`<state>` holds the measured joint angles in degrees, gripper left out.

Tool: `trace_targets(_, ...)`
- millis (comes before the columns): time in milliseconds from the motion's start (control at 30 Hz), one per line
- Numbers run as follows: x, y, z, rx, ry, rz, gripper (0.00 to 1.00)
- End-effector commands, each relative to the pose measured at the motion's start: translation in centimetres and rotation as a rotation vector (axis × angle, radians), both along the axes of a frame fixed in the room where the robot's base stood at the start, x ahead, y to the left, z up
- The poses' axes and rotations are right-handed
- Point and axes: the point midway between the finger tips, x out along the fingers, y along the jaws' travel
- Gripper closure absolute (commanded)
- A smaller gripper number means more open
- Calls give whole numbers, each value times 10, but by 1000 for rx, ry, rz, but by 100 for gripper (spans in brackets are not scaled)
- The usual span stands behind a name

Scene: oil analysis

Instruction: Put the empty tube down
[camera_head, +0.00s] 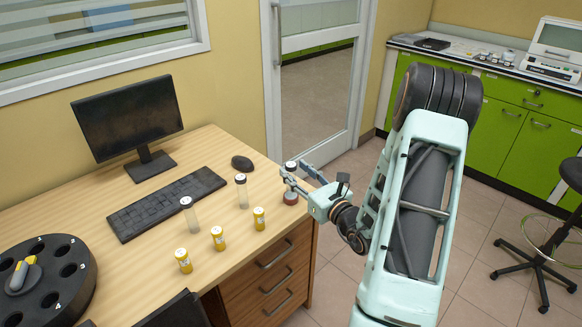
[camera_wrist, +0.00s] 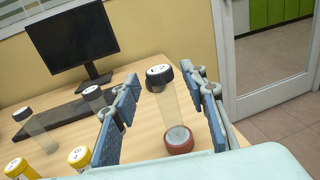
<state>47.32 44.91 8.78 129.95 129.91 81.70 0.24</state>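A clear tube (camera_wrist: 172,105) with a black cap, white-topped and marked, and a red-brown bottom stands upright at the desk's right end. In the head view its white cap top (camera_head: 291,165) shows above my gripper fingers. My gripper (camera_wrist: 165,118) is open, with one finger on each side of the tube; gaps show on both sides, the smaller on the right. In the head view my gripper (camera_head: 300,184) reaches in from the right, low over the desk (camera_head: 150,285). The tube's base appears to rest on the desk.
Two clear capped tubes (camera_head: 241,192) (camera_head: 189,215) and several yellow containers (camera_head: 217,238) stand left of my gripper. A black numbered carousel (camera_head: 70,300) is at far left. Keyboard (camera_head: 165,203), mouse (camera_head: 242,162) and monitor (camera_head: 128,118) are behind. The desk's right edge is close.

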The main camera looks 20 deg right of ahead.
Motion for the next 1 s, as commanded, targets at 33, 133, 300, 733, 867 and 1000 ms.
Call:
trace_targets(33,-13,-3,0,0,3,-3,60)
trace_targets(133,-35,-6,0,0,2,-4,60)
trace_targets(300,-67,-11,0,-1,1,-3,60)
trace_targets(733,-89,-14,0,-2,0,1,60)
trace_targets(867,-89,-14,0,-2,0,1,60)
trace_targets(1000,-89,-14,0,-2,-1,1,60)
